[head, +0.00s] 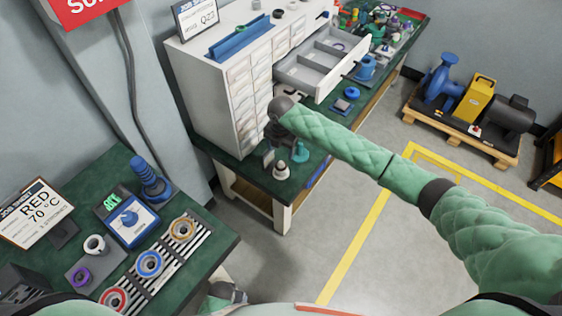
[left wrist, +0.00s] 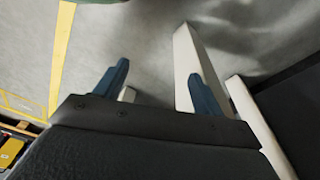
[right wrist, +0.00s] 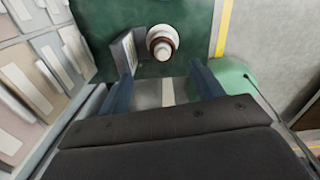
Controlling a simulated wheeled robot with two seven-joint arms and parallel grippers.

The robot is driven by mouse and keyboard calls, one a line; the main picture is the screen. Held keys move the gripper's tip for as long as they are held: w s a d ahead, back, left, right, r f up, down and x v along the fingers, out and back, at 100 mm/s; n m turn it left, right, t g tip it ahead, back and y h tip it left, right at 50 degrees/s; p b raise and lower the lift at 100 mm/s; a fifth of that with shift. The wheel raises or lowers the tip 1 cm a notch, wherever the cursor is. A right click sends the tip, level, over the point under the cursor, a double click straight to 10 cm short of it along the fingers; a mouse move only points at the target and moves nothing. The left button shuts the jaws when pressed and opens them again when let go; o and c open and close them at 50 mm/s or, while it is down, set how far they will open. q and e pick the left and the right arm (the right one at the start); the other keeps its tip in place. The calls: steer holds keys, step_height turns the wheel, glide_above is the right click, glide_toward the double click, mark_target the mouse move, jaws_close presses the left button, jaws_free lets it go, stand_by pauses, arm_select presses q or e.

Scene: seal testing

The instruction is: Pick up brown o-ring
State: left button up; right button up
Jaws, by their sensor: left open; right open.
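An orange-brown ring (head: 183,228) lies at the far end of the striped board (head: 128,292) on the near left green table. A white-topped post with a brownish band around it (right wrist: 162,42) stands on the far green bench; it also shows in the head view (head: 281,171). I cannot tell whether that band is a loose o-ring. My right gripper (right wrist: 162,72) is open and empty above the bench, beside the drawer cabinet, with the post beyond its fingertips. My left gripper (left wrist: 159,70) is open and empty over the floor, away from both rings.
A blue ring (head: 149,264), a red ring (head: 114,300) and a purple ring (head: 80,277) are on the near table. The white drawer cabinet (head: 200,95) with an open drawer (head: 312,62) stands close by my right gripper. A small grey plate (right wrist: 127,52) stands next to the post.

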mark_target(281, 162)
steer(key=shift+w+d, duration=0.15)
steer(key=shift+w, duration=0.05)
steer(key=shift+f+p, duration=0.55)
steer(key=shift+f, duration=0.75)
steer(key=f+p, duration=0.1)
steer(key=f, duration=0.1)
steer(key=f+p, duration=0.1)
steer(key=shift+s+f, duration=0.35)
steer(key=shift+f, duration=0.65)
arm_select(q)
step_height(281, 162, down, 8)
steer(key=s+a, duration=0.2)
steer(key=shift+a+t, duration=0.3)
arm_select(e)
steer(key=shift+f, duration=0.25)
steer(key=c, duration=1)
arm_select(q)
steer(key=shift+s, duration=0.1)
arm_select(e)
steer(key=shift+c, duration=0.7)
